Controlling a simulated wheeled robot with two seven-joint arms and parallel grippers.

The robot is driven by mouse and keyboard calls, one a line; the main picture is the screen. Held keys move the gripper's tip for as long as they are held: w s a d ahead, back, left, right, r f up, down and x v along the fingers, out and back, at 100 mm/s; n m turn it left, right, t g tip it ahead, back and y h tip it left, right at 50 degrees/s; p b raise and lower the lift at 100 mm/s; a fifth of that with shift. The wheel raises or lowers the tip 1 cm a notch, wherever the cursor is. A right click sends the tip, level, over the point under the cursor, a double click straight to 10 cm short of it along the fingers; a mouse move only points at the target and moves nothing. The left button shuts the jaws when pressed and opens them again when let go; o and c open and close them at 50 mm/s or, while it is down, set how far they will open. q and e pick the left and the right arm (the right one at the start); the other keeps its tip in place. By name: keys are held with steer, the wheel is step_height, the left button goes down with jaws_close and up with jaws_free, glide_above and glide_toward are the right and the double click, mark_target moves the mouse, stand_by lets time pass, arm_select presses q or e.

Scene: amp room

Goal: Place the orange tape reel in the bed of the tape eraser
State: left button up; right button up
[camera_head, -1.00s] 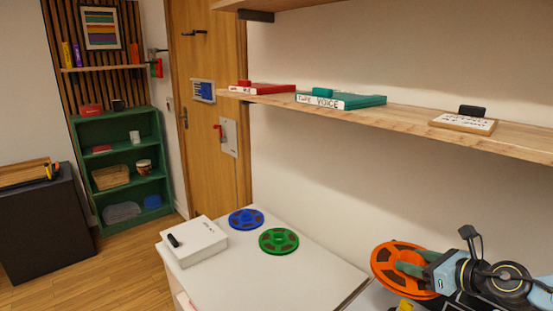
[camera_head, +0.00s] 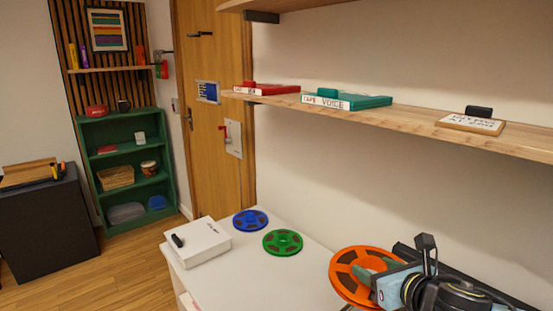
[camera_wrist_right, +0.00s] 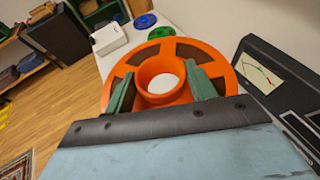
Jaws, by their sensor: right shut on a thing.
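The orange tape reel (camera_head: 345,292) is at the lower right of the head view, tilted and held above the counter's right end. My right gripper (camera_head: 372,272) is shut on it. In the right wrist view, its green fingers (camera_wrist_right: 162,90) stand on either side of the raised orange hub (camera_wrist_right: 147,87). A dark device with a needle meter (camera_wrist_right: 259,74) is right of the reel in the wrist view; I cannot tell whether it is the tape eraser. No eraser bed is clearly visible. My left gripper is not in view.
A blue reel (camera_head: 250,220) and a green reel (camera_head: 282,243) lie on the white counter (camera_head: 262,282). A white box (camera_head: 203,243) with a small black item on top is at its left edge. A wooden shelf (camera_head: 400,115) with tape boxes runs above.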

steer(key=s+f+m+h, duration=0.2)
steer(key=s+m+h, duration=0.1)
steer(key=s, duration=0.6)
steer(key=shift+f+t+h, duration=0.35)
steer(key=shift+t+h, duration=0.05)
steer(key=shift+h, duration=0.1)
steer(key=shift+f, duration=0.15)
steer(key=shift+s, duration=0.1)
